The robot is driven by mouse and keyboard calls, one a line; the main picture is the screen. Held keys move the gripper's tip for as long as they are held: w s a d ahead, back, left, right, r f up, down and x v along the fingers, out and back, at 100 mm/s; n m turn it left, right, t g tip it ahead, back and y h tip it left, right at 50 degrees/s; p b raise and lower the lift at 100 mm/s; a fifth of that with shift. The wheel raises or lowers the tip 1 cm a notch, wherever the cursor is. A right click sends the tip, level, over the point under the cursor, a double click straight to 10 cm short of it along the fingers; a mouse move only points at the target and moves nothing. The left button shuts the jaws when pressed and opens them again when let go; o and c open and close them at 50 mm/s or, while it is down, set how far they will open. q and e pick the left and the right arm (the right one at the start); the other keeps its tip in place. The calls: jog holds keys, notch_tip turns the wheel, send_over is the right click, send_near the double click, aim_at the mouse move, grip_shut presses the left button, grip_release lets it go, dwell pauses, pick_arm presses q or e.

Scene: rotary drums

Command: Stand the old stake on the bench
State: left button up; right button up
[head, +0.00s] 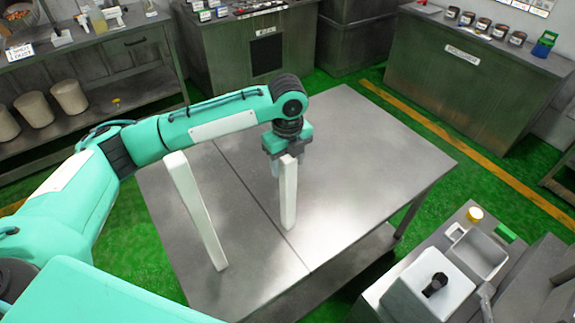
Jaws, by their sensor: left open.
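A pale, squared stake (289,205) stands upright near the middle of the grey metal bench (370,150). My left gripper (286,163) points down at its top, jaws open, with the stake's upper end at the fingers. I cannot tell whether the fingers touch it. A second, longer-looking pale stake (197,212) rises from the bench to the left, its top near my left forearm. Which of the two is the old stake I cannot tell. My right gripper is out of view.
The bench's right half is clear. A side stand at lower right holds a white block (428,290) with a black knob, a grey tray (478,254) and a yellow-lidded jar (474,214). Cabinets (470,75) and a shelf with buckets (69,96) stand beyond.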

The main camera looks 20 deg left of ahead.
pick_arm(q)
notch_tip(320, 180, up, 10)
jog(key=b, duration=0.2)
jog(key=shift+f+b, duration=0.15)
jog(key=shift+b, duration=0.25)
jog(key=shift+r, duration=0.65)
